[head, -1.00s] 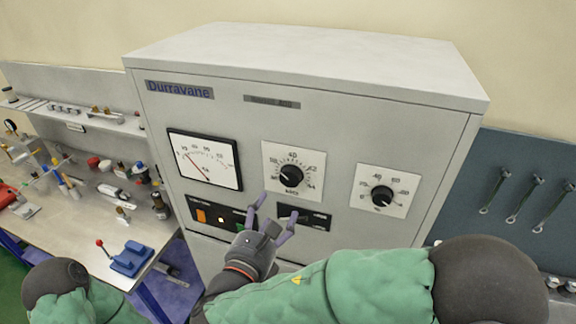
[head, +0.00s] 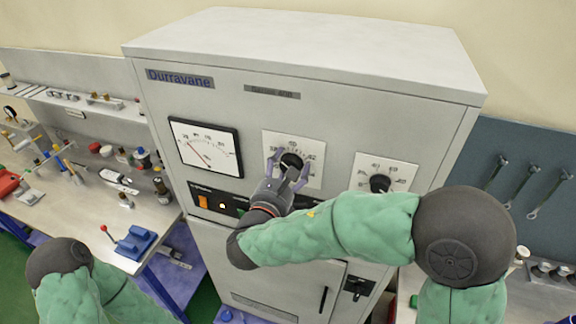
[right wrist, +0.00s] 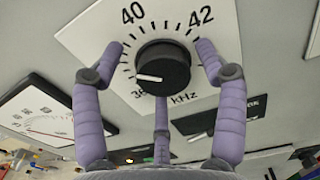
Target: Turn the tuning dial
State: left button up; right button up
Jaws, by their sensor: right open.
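The tuning dial (head: 291,162) is a round black knob with a white pointer line on a white kHz scale plate (head: 314,144), on the front of the grey Durravane cabinet. My right gripper (head: 287,168) is open in front of it. In the right wrist view the black knob (right wrist: 163,67) sits between the spread purple fingers of the gripper (right wrist: 163,75), with a gap on both sides. The pointer lies toward the lower left of the scale, near the 38 mark, which is partly hidden. My left gripper is not in view.
A needle meter (head: 205,148) is left of the dial and a second black knob (head: 380,184) is right of it. An orange switch (head: 203,202) is below the meter. A cluttered workbench (head: 75,200) stands at left; wrenches hang on a blue panel (head: 515,150) at right.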

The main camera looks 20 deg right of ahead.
jog(key=shift+w, duration=0.1)
jog(key=c, duration=1.1)
jog(key=shift+r, duration=0.1)
jog(key=shift+s+d+f+m+b, duration=0.15)
jog(key=shift+m+b, duration=3.2)
jog(key=shift+b, duration=1.75)
jog(key=shift+d+f+m+b, duration=0.15)
jog(key=shift+m+b, duration=3.25)
jog(key=shift+b, duration=1.75)
jog(key=shift+s+d+f+m+b, duration=0.15)
jog(key=shift+m+b, duration=3.2)
jog(key=shift+b, duration=1.75)
jog(key=shift+w+a, duration=0.1)
jog(key=shift+a, duration=0.05)
